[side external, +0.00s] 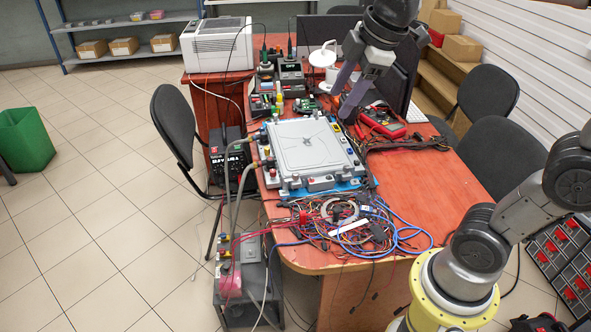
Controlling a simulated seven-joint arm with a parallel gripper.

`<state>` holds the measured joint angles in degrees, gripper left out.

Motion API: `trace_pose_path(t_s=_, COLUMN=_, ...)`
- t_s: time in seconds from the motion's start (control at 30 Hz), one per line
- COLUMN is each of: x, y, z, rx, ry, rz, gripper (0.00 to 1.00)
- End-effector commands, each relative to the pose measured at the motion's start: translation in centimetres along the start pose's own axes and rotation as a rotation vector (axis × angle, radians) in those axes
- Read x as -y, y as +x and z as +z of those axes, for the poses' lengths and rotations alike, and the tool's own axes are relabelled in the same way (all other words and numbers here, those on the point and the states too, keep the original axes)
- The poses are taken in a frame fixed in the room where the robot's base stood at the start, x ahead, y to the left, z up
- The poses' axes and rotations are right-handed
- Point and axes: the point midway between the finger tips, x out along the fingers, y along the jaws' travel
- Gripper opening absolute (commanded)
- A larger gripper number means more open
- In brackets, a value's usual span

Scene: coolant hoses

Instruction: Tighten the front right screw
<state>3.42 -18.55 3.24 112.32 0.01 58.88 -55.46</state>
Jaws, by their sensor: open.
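A grey square housing (306,148) with a flat lid lies on a blue base plate (318,194) on the table. Small fittings sit around its edges, some yellow and some red. The front right screw is too small to make out. My gripper (340,105) hangs over the back right side of the housing, pointing down. Its two fingers are apart with nothing seen between them. I cannot tell how high above the table the fingertips are.
Tangled cables (350,228) lie in front of the housing. A red multimeter (382,122) lies to its right, close to my gripper. Electronics (290,75) stand behind it. Hoses (240,185) run down its left side. The table (440,195) is clear at the right front.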

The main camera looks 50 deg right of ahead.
Motion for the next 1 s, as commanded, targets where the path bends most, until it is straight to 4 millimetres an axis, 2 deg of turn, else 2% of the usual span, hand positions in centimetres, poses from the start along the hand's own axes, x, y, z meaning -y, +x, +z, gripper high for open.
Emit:
trace_pose_path(t_s=0.03, x=-1.8, y=1.2, z=-0.7, rx=0.020, ry=-0.046, rz=-0.021, gripper=0.55)
trace_pose_path(t_s=0.2, x=-6.8, y=5.6, z=-2.3, rx=0.068, ry=-0.197, rz=-0.091, gripper=0.55)
trace_pose_path(t_s=0.27, x=-8.3, y=7.6, z=-2.5, rx=0.083, ry=-0.236, rz=-0.121, gripper=0.55)
trace_pose_path(t_s=0.4, x=-11.3, y=13.0, z=-2.5, rx=0.116, ry=-0.295, rz=-0.192, gripper=0.55)
trace_pose_path(t_s=0.5, x=-12.7, y=17.1, z=-1.8, rx=0.139, ry=-0.297, rz=-0.246, gripper=0.55)
trace_pose_path(t_s=0.6, x=-13.3, y=20.6, z=-0.9, rx=0.160, ry=-0.275, rz=-0.293, gripper=0.55)
trace_pose_path(t_s=0.7, x=-13.1, y=23.2, z=0.1, rx=0.179, ry=-0.259, rz=-0.336, gripper=0.55)
trace_pose_path(t_s=0.8, x=-12.6, y=24.7, z=1.0, rx=0.191, ry=-0.248, rz=-0.367, gripper=0.55)
trace_pose_path(t_s=1.0, x=-12.0, y=26.2, z=1.7, rx=0.197, ry=-0.240, rz=-0.379, gripper=0.55)
